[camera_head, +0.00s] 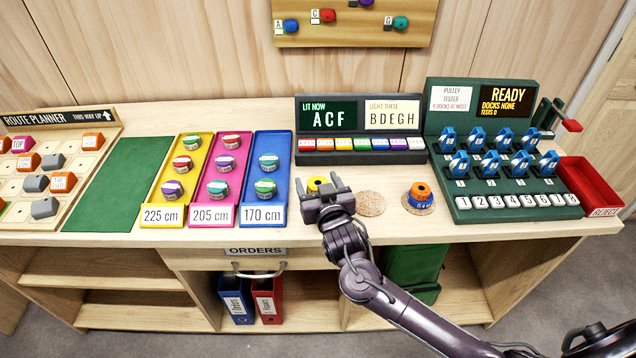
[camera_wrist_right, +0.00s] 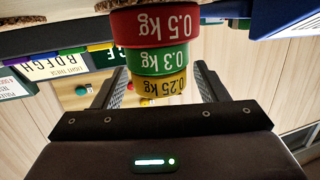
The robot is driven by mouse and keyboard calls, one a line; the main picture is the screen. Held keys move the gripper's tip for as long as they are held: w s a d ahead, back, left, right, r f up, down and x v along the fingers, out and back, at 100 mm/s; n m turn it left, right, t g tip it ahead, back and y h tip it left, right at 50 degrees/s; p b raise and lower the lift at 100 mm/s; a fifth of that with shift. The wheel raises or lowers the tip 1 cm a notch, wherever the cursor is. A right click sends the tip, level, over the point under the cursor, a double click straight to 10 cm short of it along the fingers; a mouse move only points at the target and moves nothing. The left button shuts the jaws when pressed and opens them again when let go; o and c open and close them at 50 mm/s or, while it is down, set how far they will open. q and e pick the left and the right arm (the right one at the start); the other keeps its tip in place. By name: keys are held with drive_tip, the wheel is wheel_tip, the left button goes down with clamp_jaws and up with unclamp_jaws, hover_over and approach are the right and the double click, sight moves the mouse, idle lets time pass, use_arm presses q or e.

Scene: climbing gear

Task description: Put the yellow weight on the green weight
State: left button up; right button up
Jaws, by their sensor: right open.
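The yellow 0.25 kg weight (camera_wrist_right: 158,84) sits on top of the green 0.3 kg weight (camera_wrist_right: 156,58), which sits on the red 0.5 kg weight (camera_wrist_right: 152,26); the wrist view shows this stack upside down. In the head view the yellow weight (camera_head: 317,182) peeks out behind my right gripper (camera_head: 328,198), which hides the lower weights. My right gripper is open, with its fingers apart on either side of the stack at the yellow weight's level, showing gaps beside it. My left gripper is out of view.
An empty cork disc (camera_head: 371,203) lies right of my gripper. Further right, an orange weight (camera_head: 420,190) sits on a blue one (camera_head: 418,206). Trays with round holds stand left, the blue tray (camera_head: 267,185) nearest. Behind is the lamp panel (camera_head: 362,120); right is the pulley tester (camera_head: 490,125).

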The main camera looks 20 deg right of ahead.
drive_tip(key=shift+r, duration=0.25)
drive_tip(key=s, duration=0.7)
drive_tip(key=s+r+b, duration=0.1)
drive_tip(key=s, duration=0.2)
drive_tip(key=shift+s+a+r, duration=0.1)
drive_tip(key=shift+s+a, duration=0.15)
drive_tip(key=shift+s+r, duration=0.2)
drive_tip(key=shift+s, duration=0.45)
drive_tip(key=shift+f, duration=0.1)
